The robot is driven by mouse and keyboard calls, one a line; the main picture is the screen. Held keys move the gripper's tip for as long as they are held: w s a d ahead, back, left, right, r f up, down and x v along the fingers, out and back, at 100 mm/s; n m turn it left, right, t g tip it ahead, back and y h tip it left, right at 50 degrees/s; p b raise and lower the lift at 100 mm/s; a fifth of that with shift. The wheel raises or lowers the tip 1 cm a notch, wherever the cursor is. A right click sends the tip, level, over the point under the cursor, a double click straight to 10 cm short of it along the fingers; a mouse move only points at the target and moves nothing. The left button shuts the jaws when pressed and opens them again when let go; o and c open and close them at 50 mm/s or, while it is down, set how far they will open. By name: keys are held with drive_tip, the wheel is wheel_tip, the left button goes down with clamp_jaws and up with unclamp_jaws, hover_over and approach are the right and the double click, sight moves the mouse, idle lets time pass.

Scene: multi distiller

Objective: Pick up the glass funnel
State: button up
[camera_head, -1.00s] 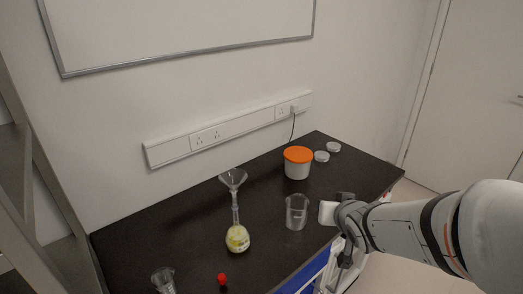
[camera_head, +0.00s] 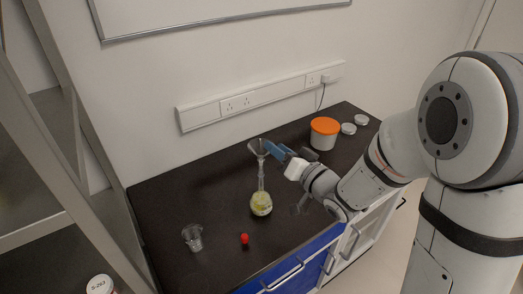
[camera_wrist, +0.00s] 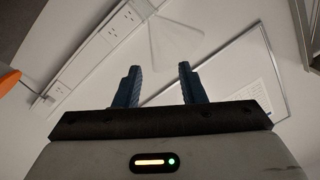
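The clear glass funnel (camera_head: 257,148) stands in the neck of a round flask (camera_head: 261,204) holding yellowish contents. Its cone is at the top and its stem goes down into the neck. My gripper (camera_head: 277,151), with blue fingers, is at the cone's height, just to its right. In the wrist view the two fingers (camera_wrist: 159,72) are apart with nothing visibly gripped. A faint transparent shape, probably the funnel (camera_wrist: 176,38), shows beyond them. I cannot tell whether a finger touches the funnel.
A small beaker (camera_head: 192,238) and a red-capped item (camera_head: 244,239) stand at the front left. An orange-lidded tub (camera_head: 324,133) and two round dishes (camera_head: 348,128) are at the back right. The wall socket strip (camera_head: 262,96) runs behind the dark bench (camera_head: 190,190).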

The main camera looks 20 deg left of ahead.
drive_tip(key=shift+p+x, duration=0.55)
drive_tip(key=shift+x, duration=1.4)
drive_tip(key=shift+f, duration=0.15)
drive_tip(key=shift+c, duration=0.4)
drive_tip(key=shift+d+f, duration=0.1)
drive_tip(key=shift+d, duration=0.05)
clamp_jaws()
